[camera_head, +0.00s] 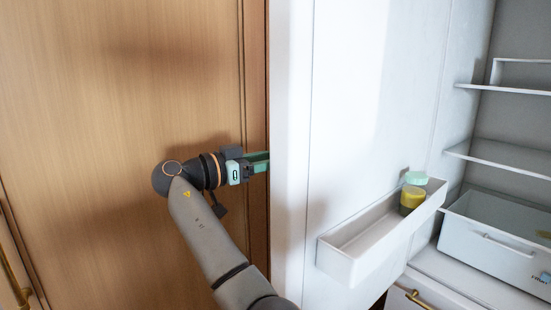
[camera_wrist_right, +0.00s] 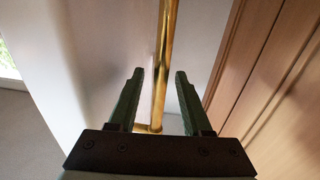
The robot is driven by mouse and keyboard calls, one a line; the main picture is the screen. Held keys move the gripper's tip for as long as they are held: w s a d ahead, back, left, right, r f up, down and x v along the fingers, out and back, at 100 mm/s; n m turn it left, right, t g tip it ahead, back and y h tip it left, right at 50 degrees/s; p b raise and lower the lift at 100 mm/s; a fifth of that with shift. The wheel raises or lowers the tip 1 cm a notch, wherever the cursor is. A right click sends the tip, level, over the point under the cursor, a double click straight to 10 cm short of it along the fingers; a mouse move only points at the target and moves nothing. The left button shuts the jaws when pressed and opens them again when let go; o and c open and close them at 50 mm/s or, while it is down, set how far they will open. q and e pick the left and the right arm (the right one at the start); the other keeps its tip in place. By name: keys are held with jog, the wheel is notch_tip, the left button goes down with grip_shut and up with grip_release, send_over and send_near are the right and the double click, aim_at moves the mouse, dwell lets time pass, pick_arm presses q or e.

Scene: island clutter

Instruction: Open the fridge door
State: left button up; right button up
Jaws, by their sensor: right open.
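The white fridge door (camera_head: 375,120) stands wide open in the head view, its inner face and door bin toward me. The shelves of the fridge interior (camera_head: 505,130) show at the right. My right gripper (camera_head: 262,162) is at the door's left edge, pointing right; the edge hides its fingertips. In the right wrist view, its two dark green fingers (camera_wrist_right: 160,95) are apart, and a vertical gold handle bar (camera_wrist_right: 167,50) shows between them. I cannot tell whether they touch it. My left gripper is not in view.
The door bin (camera_head: 345,245) holds a yellow jar (camera_head: 411,200) with a green lid. A clear drawer (camera_head: 495,240) sits low in the fridge. A wooden panel (camera_head: 110,90) fills the left of the head view, close behind my right arm.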

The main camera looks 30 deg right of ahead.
jog(key=shift+a, duration=0.1)
jog(key=a, duration=1.2)
jog(key=shift+w+a+b, duration=0.15)
jog(key=shift+a+b, duration=0.05)
jog(key=shift+b, duration=0.1)
